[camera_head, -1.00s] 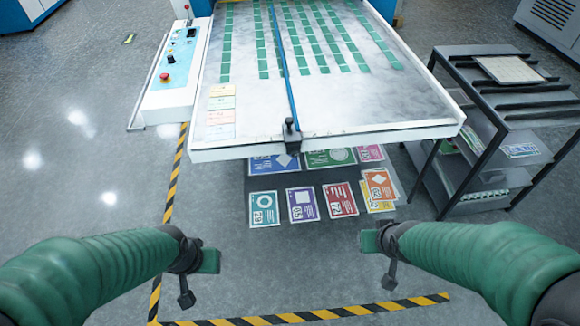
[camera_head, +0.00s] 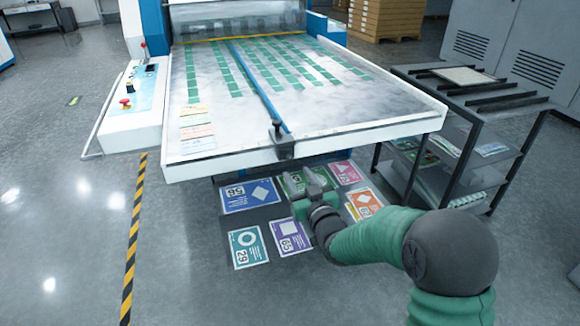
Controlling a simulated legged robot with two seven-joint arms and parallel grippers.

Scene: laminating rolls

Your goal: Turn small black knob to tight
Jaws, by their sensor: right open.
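The small black knob (camera_head: 277,127) stands on a dark clamp (camera_head: 283,146) at the front edge of the machine's white table (camera_head: 350,142), at the near end of a blue bar (camera_head: 258,84). My right gripper (camera_head: 304,192) is open and empty. In the picture it shows below and slightly right of the knob, apart from it, over the cards on the floor. My right arm comes in from the lower right. My left gripper is out of view.
A control panel (camera_head: 127,97) with a red button is left of the table. A dark rack (camera_head: 455,115) with shelves stands at the right. Colored cards (camera_head: 247,246) lie on the floor below the table edge. Yellow-black floor tape (camera_head: 132,235) runs at the left.

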